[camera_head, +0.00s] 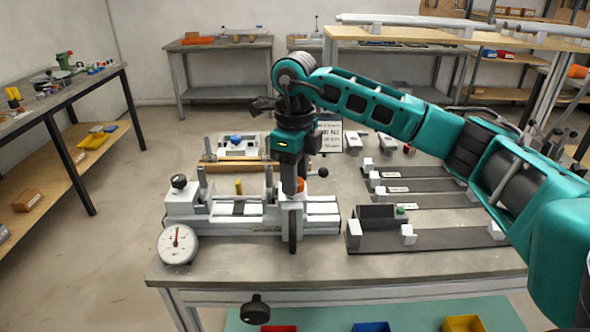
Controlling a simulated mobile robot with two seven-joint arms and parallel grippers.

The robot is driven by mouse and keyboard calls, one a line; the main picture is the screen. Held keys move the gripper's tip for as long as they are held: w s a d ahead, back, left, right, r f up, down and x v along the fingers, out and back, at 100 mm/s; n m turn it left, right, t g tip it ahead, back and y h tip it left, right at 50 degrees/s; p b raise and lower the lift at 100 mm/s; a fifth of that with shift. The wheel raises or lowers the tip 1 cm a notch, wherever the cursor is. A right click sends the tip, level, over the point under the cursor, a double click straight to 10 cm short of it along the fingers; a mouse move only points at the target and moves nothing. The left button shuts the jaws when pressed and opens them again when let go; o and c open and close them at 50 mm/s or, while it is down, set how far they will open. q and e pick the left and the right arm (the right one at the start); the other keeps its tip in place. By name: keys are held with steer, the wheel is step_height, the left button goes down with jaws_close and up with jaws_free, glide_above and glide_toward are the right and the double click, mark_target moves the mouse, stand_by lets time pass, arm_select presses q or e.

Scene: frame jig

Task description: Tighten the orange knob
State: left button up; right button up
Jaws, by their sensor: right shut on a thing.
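The orange knob (300,187) is on the right part of the white frame jig (322,208) on the table. Only a small bit of its orange surface shows, because my right gripper covers most of it. My right gripper (293,192) comes down from above, pointing down, and is shut on the knob. Its fingers are dark and hide the turning angle of the knob. My left gripper is out of the picture.
A round dial gauge (178,244) with a red needle stands at the jig's front left. Dark rails with white blocks (408,234) lie to the right. A sign (330,137) stands behind. The table's front edge is mostly clear.

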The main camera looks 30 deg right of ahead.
steer(key=m+p, duration=0.1)
steer(key=m, duration=0.3)
steer(key=shift+r+m, duration=0.1)
steer(key=shift+m, duration=0.2)
steer(key=shift+m+p, duration=0.5)
steer(key=shift+m, duration=1.1)
steer(key=o, duration=1.1)
steer(key=shift+c, duration=0.2)
